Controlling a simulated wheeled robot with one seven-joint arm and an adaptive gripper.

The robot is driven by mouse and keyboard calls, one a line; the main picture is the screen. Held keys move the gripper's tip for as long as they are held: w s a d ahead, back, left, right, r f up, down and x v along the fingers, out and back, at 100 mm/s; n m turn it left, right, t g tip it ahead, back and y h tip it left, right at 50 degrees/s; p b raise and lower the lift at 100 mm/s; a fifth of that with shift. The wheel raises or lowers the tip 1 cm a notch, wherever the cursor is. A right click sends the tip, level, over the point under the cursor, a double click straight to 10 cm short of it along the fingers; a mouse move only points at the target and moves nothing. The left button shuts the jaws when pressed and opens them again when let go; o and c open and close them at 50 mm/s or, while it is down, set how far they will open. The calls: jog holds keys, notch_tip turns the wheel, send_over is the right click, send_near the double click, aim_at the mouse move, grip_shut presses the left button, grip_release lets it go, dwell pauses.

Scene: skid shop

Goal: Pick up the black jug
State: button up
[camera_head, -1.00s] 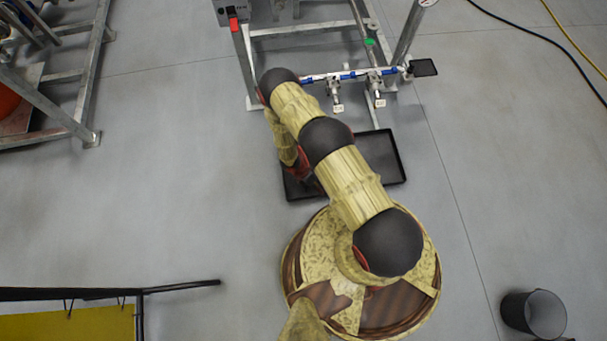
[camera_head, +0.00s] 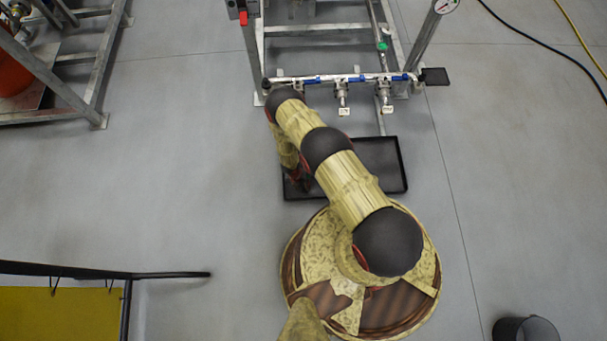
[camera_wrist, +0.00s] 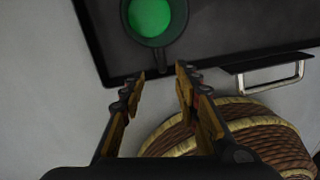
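A dark round vessel with bright green inside, seemingly the black jug (camera_wrist: 171,38), shows at the top of the wrist view, cut off by the frame edge. It appears to stand on the black tray (camera_wrist: 228,38) near its rim. My gripper (camera_wrist: 160,80) is open and empty, its two fingers apart just below the vessel in that view. In the head view my arm hides the gripper and the vessel; the black tray (camera_head: 385,160) shows partly behind my arm.
A metal pipe skid (camera_head: 320,30) with small taps stands ahead. Another frame (camera_head: 85,90) is at the upper left. A yellow panel with a black rail (camera_head: 60,310) is at the lower left, a dark bucket (camera_head: 525,328) at the lower right. Grey floor between is clear.

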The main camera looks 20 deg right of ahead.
aim_at(304, 189)
jog(key=f, duration=0.1)
jog(key=f+b, duration=0.1)
jog(key=f, duration=0.1)
jog(key=d+f+b, duration=0.1)
jog(key=shift+s+f, duration=0.2)
jog(key=shift+s, duration=0.05)
jog(key=shift+r, duration=0.1)
jog(key=shift+c, duration=1)
grip_shut()
